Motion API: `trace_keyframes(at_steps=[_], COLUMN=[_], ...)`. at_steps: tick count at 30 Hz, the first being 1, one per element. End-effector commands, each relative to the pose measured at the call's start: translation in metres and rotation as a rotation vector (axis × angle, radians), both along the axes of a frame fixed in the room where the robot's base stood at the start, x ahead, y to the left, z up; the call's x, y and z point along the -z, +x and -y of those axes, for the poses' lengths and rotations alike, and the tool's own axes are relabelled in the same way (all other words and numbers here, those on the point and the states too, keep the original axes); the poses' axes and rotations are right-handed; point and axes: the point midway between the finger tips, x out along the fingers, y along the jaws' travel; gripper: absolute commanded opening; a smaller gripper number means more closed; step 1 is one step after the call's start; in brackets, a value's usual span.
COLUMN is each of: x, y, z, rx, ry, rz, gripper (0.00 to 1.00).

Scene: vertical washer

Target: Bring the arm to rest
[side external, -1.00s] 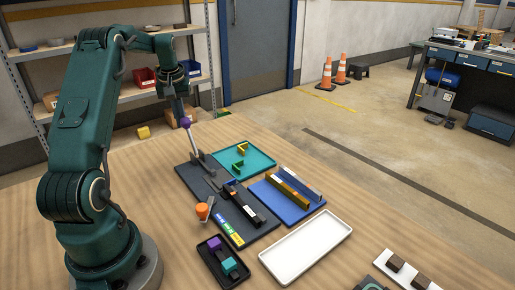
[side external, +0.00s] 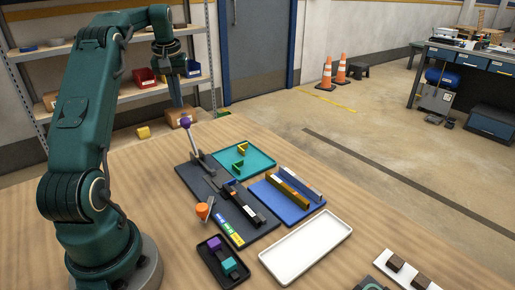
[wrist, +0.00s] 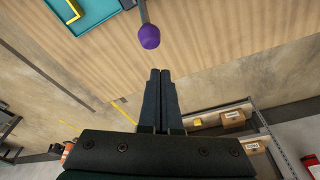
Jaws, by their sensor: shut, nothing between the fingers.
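My gripper (side external: 178,97) hangs above the far left edge of the wooden table, pointing down, shut and empty. In the wrist view its two fingers (wrist: 160,75) are together with nothing between them. A lever with a purple knob (side external: 185,123) stands on the dark base plate (side external: 184,174), just below the fingertips in the side view. In the wrist view the knob (wrist: 148,36) is apart from the fingertips.
The plate also carries an orange-topped part (side external: 203,210). Around it are a teal tray (side external: 262,157), a blue tray (side external: 307,213), a white tray (side external: 268,257) and a dark bin (side external: 216,268) with purple and teal blocks. Shelves (side external: 130,92) stand behind.

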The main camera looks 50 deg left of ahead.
Motion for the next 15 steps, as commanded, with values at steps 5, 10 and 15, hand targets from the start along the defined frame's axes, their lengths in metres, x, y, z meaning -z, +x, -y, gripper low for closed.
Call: trace_keyframes(at_steps=[5,10,15], x=[0.000,-0.032,-0.079], y=[0.001,0.026,0.047], z=[0.001,0.026,0.100], rx=[0.004,0.091,0.264], ry=[0.000,0.057,0.108], rz=[0.000,0.045,0.102], gripper=[0.00,0.00,0.00])
